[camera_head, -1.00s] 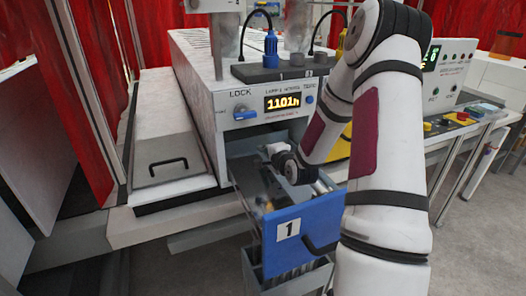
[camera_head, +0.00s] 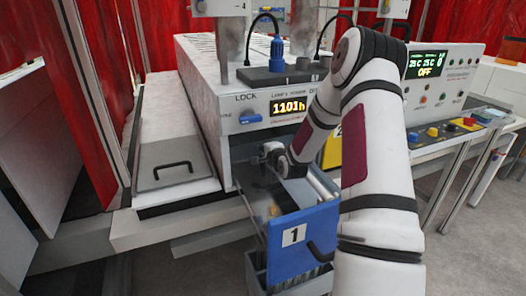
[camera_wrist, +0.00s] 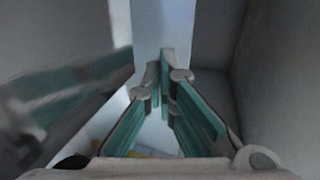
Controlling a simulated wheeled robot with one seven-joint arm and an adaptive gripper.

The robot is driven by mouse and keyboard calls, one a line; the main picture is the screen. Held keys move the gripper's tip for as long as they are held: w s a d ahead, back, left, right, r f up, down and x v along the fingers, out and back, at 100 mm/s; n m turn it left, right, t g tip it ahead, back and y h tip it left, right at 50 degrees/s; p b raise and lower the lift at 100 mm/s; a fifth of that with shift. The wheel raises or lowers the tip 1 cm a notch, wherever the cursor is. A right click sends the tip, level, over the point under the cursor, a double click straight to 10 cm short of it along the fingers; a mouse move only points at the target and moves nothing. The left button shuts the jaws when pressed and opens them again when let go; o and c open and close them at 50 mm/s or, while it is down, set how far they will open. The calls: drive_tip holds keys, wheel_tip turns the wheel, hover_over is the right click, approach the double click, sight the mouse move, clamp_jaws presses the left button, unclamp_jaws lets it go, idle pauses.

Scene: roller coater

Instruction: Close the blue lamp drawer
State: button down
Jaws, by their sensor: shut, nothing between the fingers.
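The blue lamp drawer (camera_head: 304,240), marked 1, stands pulled out from the white machine below the LOCK panel. Its blue front with a dark handle faces me, and its grey inside is partly hidden by my arm. My arm reaches over the drawer from the right, with its wrist above the drawer's inside near the machine's opening. My gripper (camera_wrist: 164,88) shows in the wrist view with its teal-padded fingers shut and empty, between grey walls. In the head view its fingertips cannot be made out.
The LOCK panel has a blue knob (camera_head: 249,117) and a lit display (camera_head: 288,104). A second, yellow front (camera_head: 332,148) is partly behind my arm. A control panel (camera_head: 440,75) stands at the right. A grey hatch (camera_head: 171,165) lies at the left.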

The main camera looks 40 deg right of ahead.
drive_tip(key=b+x, duration=0.1)
drive_tip(key=x, duration=0.1)
drive_tip(key=r+b+x, duration=0.1)
drive_tip(key=x, duration=0.2)
drive_tip(key=b+x, duration=0.1)
drive_tip(key=x, duration=0.2)
drive_tip(key=shift+w+r, duration=0.35)
drive_tip(key=shift+r, duration=0.05)
drive_tip(key=shift+w+d+r, duration=0.15)
drive_tip(key=shift+w, duration=0.3)
drive_tip(key=shift+s, duration=0.1)
